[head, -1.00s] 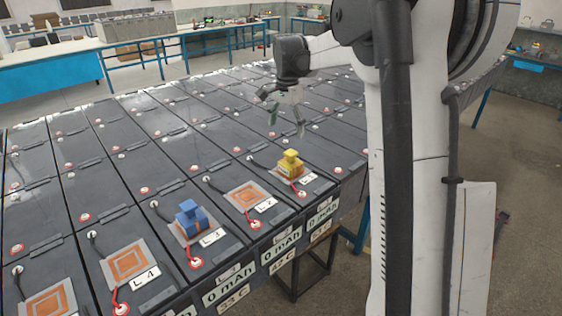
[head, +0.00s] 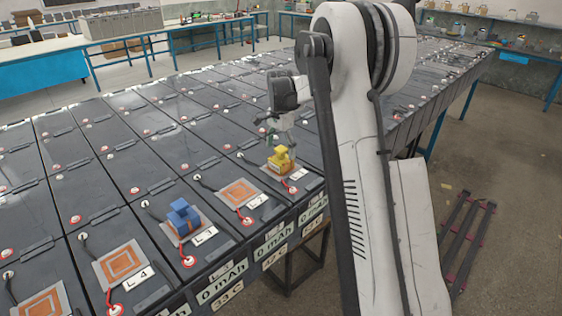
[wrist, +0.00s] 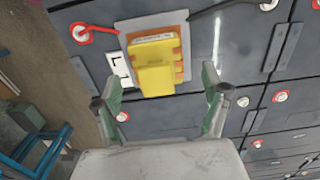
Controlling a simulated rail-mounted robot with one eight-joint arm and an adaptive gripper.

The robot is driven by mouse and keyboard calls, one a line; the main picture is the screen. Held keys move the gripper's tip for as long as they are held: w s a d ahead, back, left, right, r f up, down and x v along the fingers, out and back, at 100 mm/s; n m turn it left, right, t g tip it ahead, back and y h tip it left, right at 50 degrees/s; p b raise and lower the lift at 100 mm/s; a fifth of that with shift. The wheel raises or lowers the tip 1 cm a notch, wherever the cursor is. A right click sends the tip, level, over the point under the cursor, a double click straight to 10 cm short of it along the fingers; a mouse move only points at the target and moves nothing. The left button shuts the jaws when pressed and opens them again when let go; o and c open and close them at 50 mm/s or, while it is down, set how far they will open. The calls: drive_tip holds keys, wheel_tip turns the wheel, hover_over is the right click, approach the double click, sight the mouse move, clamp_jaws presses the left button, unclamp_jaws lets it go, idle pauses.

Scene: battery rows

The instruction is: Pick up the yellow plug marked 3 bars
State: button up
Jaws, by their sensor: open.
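The yellow plug (head: 281,159) sits on an orange-and-grey pad on a dark battery near the front edge, in the head view. It also shows in the wrist view (wrist: 154,65), upper middle, beyond and between my two fingers. Any bar marking on it is too small to read. My gripper (head: 277,138) is open and empty, just above and behind the plug in the head view. In the wrist view my gripper (wrist: 162,95) has its fingers spread to either side of the plug's lower part. I cannot tell whether they touch it.
A blue plug (head: 183,217) stands on a pad to the left. Empty orange pads (head: 238,193) lie between and beyond. Black and red cables with red-and-white terminals run beside the pads. Label plates line the batteries' front edge. Open floor (head: 480,150) lies at the right.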

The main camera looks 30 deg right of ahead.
sight(281, 160)
drive_tip(key=shift+s+f+p, duration=0.2)
drive_tip(key=shift+f+p, duration=0.45)
drive_tip(key=shift+f, duration=2.05)
drive_tip(key=c, duration=1.4)
drive_tip(key=shift+r, duration=0.1)
drive_tip(key=shift+c, duration=0.2)
